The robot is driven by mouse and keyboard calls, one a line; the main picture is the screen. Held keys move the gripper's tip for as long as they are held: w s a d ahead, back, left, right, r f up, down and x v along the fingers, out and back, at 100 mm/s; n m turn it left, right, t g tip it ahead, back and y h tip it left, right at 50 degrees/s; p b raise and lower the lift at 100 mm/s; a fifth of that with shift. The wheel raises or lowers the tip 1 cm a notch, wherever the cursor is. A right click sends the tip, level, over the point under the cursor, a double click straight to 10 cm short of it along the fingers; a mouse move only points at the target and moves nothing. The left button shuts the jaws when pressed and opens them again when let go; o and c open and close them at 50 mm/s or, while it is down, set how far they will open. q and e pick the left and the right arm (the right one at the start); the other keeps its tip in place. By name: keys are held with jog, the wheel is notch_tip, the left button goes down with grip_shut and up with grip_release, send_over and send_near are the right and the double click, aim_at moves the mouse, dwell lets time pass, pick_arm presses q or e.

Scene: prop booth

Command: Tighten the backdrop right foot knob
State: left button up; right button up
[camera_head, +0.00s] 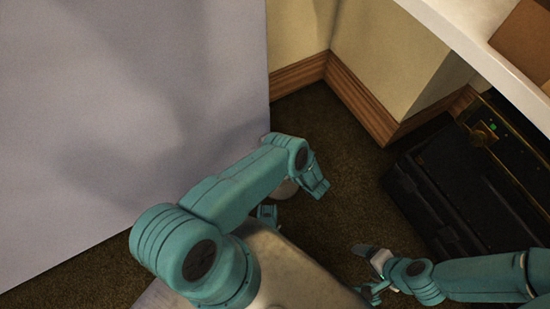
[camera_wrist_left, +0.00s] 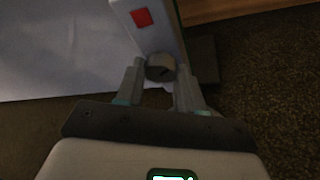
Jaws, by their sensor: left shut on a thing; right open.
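The backdrop (camera_head: 120,90) is a large pale grey panel filling the left of the head view. In the left wrist view its white end post (camera_wrist_left: 155,35) carries a red square (camera_wrist_left: 142,17). A small grey knob (camera_wrist_left: 160,68) sits at the post's lower end. My left gripper (camera_wrist_left: 160,66) is shut on this knob, one finger on each side. In the head view, my left arm hides the knob and most of the foot.
A dark case (camera_head: 435,185) with gold trim stands at the right, close to my right arm. A white shelf or tabletop (camera_head: 475,45) overhangs at the upper right with a brown box (camera_head: 525,40). Brown carpet (camera_head: 345,150) is clear beside the wooden baseboard (camera_head: 358,105).

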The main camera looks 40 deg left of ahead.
pick_arm(q)
jog(key=shift+a, duration=0.1)
jog(key=o, duration=1)
jog(key=shift+o, duration=0.2)
jog(key=p+v, duration=0.3)
jog(key=v, duration=1.3)
